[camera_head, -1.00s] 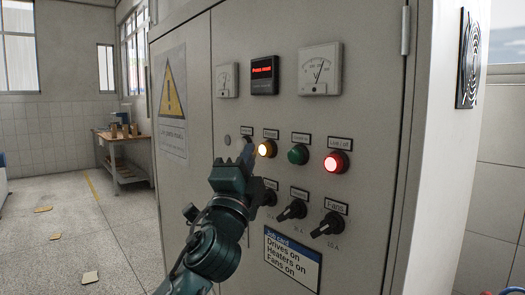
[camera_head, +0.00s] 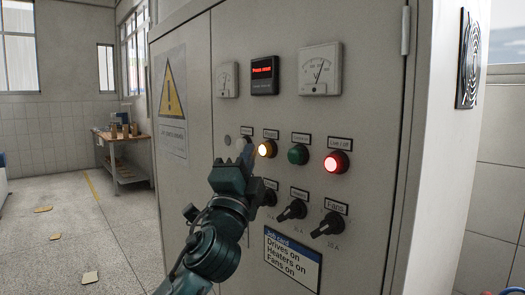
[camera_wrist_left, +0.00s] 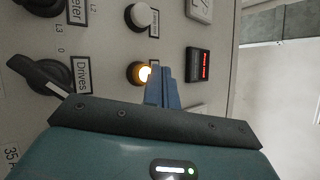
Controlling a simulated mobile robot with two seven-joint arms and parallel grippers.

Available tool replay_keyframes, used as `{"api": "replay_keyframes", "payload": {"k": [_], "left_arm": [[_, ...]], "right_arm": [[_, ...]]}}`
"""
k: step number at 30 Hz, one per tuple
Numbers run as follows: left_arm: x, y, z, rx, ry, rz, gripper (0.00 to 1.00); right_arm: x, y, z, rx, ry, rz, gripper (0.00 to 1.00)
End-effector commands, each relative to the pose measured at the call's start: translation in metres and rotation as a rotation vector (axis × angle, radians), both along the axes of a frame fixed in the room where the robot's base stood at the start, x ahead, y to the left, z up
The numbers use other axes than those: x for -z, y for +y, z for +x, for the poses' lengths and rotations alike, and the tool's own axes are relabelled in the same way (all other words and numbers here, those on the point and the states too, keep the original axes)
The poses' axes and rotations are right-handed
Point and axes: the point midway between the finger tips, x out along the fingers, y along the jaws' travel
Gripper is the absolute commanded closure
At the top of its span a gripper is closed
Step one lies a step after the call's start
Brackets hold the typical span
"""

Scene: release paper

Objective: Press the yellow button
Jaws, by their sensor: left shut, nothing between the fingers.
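The yellow button (camera_head: 266,149) is lit and sits on the grey cabinet door, between a pale button (camera_head: 239,144) and a green button (camera_head: 298,154). My left gripper (camera_head: 248,153) is shut and empty, its fingertips just left of the yellow button in the head view. In the left wrist view, the shut blue-grey fingers (camera_wrist_left: 160,88) reach beside the glowing yellow button (camera_wrist_left: 138,73) and overlap its edge. I cannot tell whether they touch it or the panel. My right gripper is not in view.
A lit red button (camera_head: 337,162) is farther right. Several black rotary knobs (camera_head: 292,210) stick out below the buttons. A red-lettered display (camera_head: 264,75) and gauges (camera_head: 320,70) are above. A job card (camera_head: 292,259) is below. A wooden workbench (camera_head: 124,153) stands far left.

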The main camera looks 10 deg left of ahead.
Motion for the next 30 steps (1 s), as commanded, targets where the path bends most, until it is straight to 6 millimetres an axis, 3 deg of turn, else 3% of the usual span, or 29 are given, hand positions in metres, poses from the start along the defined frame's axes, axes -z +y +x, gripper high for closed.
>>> {"api": "replay_keyframes", "payload": {"k": [30], "left_arm": [[-0.0003,-0.0052,0.0067,-0.001,0.000,-0.001,1.00]], "right_arm": [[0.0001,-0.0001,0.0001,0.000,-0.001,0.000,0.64]]}}
